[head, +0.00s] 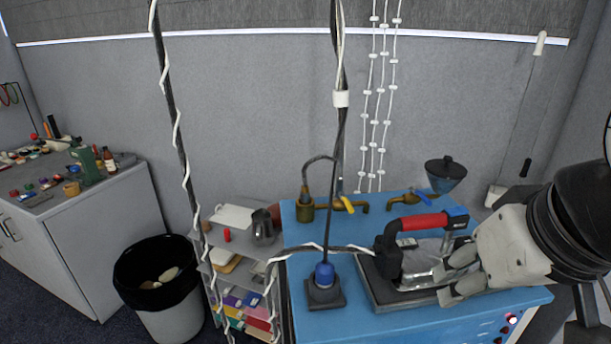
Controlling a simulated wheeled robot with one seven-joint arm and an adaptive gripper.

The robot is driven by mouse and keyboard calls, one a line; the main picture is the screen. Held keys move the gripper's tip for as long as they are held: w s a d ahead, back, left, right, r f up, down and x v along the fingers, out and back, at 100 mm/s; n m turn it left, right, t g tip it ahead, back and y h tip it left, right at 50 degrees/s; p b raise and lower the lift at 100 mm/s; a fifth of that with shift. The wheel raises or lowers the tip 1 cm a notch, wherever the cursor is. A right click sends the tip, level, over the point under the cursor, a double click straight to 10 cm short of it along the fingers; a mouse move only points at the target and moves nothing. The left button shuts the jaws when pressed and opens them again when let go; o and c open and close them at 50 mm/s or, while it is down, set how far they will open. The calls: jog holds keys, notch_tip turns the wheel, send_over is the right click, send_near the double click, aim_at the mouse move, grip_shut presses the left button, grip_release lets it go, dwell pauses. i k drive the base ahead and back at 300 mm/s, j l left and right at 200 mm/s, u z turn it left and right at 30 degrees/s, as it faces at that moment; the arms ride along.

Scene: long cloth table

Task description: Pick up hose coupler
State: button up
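No part is plainly marked as the hose coupler. A brass fitting (306,212) with a dark curved hose stands at the back left of the blue worktop (350,326), and may be it. Brass valves with a yellow lever (349,205) and a blue lever (424,193) lie along the back edge. My gripper (440,285) reaches in from the right, its fingers apart beside a red-handled black tool (418,223). The gripper is well right of the brass fitting. Whether anything small lies between the fingers is hard to see.
A blue-topped black base (325,289) with a cable stands front left on the worktop. A dark tray (378,290) lies under the red-handled tool. A dark funnel (445,170) is at the back right. Wrapped cables hang in front. A shelf rack (207,268) and bin (170,318) stand left.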

aim_at(304, 192)
jog(key=i+j+z, duration=0.1)
jog(key=j+z, duration=0.35)
jog(key=j, duration=0.4)
jog(key=j+z, duration=0.5)
jog(key=j, duration=0.4)
jog(key=k+j+z, duration=0.15)
jog(key=j+z, duration=0.3)
jog(key=j, duration=0.4)
jog(key=i+j+z, duration=0.1)
jog(key=j+z, duration=0.3)
jog(key=j, duration=0.4)
jog(key=j+z, duration=0.4)
jog(key=j, duration=0.4)
jog(key=k+j+z, duration=0.1)
jog(key=j+z, duration=0.35)
jog(key=j, duration=0.4)
